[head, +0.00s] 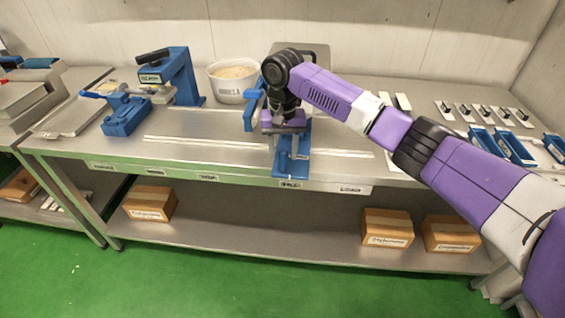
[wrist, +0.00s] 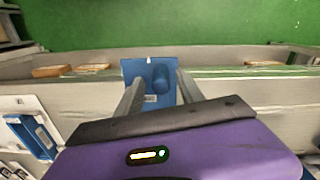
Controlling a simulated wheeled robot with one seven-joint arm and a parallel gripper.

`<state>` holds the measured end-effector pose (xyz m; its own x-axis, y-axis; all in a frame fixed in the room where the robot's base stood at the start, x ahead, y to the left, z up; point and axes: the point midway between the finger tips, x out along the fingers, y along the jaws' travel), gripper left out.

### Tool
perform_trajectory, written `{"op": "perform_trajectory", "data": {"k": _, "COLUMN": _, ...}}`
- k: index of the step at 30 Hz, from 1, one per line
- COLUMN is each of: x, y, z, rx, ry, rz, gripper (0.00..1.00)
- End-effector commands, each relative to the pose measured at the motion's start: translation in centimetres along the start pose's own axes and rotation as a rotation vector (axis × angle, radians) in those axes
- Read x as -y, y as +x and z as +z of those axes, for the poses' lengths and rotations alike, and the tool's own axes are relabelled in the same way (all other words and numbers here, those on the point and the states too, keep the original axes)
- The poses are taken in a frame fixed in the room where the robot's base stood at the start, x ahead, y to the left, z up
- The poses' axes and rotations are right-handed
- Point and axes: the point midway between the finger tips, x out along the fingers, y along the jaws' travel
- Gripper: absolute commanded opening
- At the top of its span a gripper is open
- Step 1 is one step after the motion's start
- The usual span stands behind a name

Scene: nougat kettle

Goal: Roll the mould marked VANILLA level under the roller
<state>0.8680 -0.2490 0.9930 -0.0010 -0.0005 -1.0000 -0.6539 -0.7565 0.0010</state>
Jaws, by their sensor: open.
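A blue fixture (head: 291,160) stands at the front middle of the bench, partly hidden by my gripper (head: 284,122). I cannot tell whether it is the roller. In the wrist view my gripper (wrist: 158,86) is open, its two fingers on either side of a blue plate (wrist: 134,68) with a rounded blue knob (wrist: 160,76). I cannot tell whether the fingers touch it. Several blue trays, perhaps moulds (head: 482,142), lie at the right of the bench; one also shows in the wrist view (wrist: 32,137). Their markings are too small to read, so I cannot pick out VANILLA.
A white bucket (head: 231,92) of pale grains, its label hard to read, stands behind the fixture. A blue press (head: 182,78) and a blue clamp-like device (head: 125,117) stand to the left. Small handled tools (head: 483,112) lie back right. Cardboard boxes (head: 150,201) sit on the lower shelf.

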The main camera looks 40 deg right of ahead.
Motion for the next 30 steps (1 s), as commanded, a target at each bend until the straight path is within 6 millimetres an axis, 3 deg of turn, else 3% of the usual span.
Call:
{"op": "perform_trajectory", "data": {"k": 9, "x": 0.0, "y": 4.0, "z": 0.0, "rx": 0.0, "ry": 0.0, "rz": 0.0, "gripper": 0.45}}
{"op": "perform_trajectory", "data": {"k": 20, "x": 0.0, "y": 4.5, "z": 0.0, "rx": 0.0, "ry": -0.001, "rz": -0.001, "gripper": 0.45}}
{"op": "perform_trajectory", "data": {"k": 27, "x": 0.0, "y": 4.5, "z": 0.0, "rx": 0.0, "ry": -0.001, "rz": -0.001, "gripper": 0.0}}
{"op": "perform_trajectory", "data": {"k": 30, "x": 0.0, "y": 4.5, "z": 0.0, "rx": -0.001, "ry": -0.001, "rz": -0.001, "gripper": 0.0}}
